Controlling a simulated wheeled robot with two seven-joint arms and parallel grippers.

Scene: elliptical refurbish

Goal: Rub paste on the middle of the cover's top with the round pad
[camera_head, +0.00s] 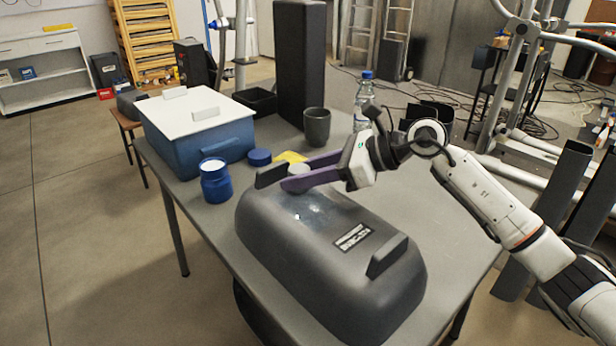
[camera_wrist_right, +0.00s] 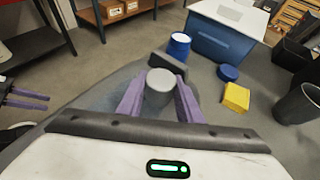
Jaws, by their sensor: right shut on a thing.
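The large dark grey cover (camera_head: 285,235) lies on the table with a raised handle at each end and a label on its top. My right gripper (camera_head: 291,178) is shut on the round grey pad (camera_wrist_right: 159,82), with one purple finger on each side. The pad, light grey on top, shows between the fingers in the head view (camera_head: 298,169), over the far part of the cover; I cannot tell whether it touches. The open blue jar (camera_head: 215,182) with white content stands left of the cover. My left gripper (camera_wrist_right: 27,100) shows only at the wrist view's left edge, its fingers apart and empty.
A blue lid (camera_head: 259,157) and a yellow sponge (camera_head: 290,157) lie behind the cover. A blue box with a white lid (camera_head: 194,108), a dark cup (camera_head: 317,126), a bottle (camera_head: 363,98) and a tall dark block (camera_head: 299,60) stand farther back. The table's right side (camera_head: 440,225) is clear.

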